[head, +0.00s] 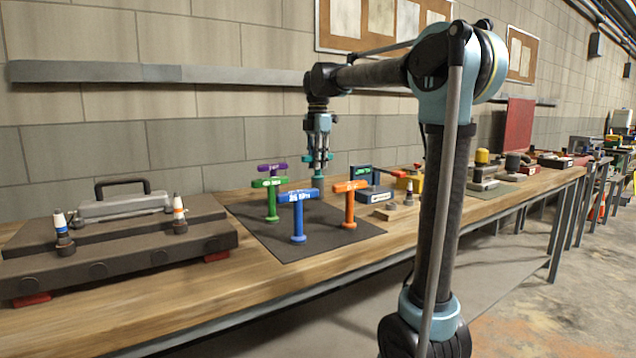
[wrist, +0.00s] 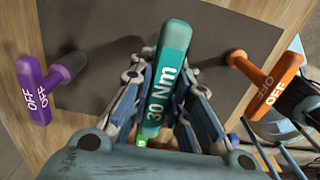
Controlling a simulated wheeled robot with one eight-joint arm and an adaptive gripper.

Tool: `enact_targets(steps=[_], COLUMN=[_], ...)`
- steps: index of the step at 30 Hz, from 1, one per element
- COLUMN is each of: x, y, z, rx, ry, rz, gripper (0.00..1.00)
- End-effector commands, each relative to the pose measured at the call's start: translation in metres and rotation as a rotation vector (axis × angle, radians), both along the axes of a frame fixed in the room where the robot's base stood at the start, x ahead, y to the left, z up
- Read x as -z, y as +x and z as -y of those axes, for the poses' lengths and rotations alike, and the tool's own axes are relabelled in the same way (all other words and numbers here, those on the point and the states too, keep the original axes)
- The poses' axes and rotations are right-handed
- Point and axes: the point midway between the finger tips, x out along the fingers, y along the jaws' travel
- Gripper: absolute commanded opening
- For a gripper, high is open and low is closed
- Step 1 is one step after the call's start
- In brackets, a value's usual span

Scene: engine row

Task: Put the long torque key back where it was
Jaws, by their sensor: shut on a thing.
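My gripper (head: 318,152) is shut on the handle of a teal T-shaped torque key (wrist: 168,75) marked "30 Nm", seen between the fingers in the wrist view. In the head view the teal key (head: 318,165) is above or over the dark mat (head: 258,230); whether its foot touches the mat is hidden. Other T-shaped keys stand upright on the mat around it: a purple key (head: 272,168), a green key (head: 271,200), a blue key (head: 298,215) and an orange key (head: 350,205). In the wrist view the purple key (wrist: 38,90) and orange key (wrist: 268,78) read "OFF".
An engine block with a cover (head: 110,245) fills the bench's left end. More parts line the wooden bench (head: 280,285) farther right. Brick wall stands behind.

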Motion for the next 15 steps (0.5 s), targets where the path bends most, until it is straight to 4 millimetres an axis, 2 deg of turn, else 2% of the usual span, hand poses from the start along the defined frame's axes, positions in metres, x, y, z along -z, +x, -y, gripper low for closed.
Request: enact_targets(steps=[8,15], x=[0.016,0.046], y=[0.0,0.0], z=[0.0,0.001], rx=[0.001,0.002], ry=[0.0,0.0], rz=[0.0,0.0], gripper=[0.0,0.0])
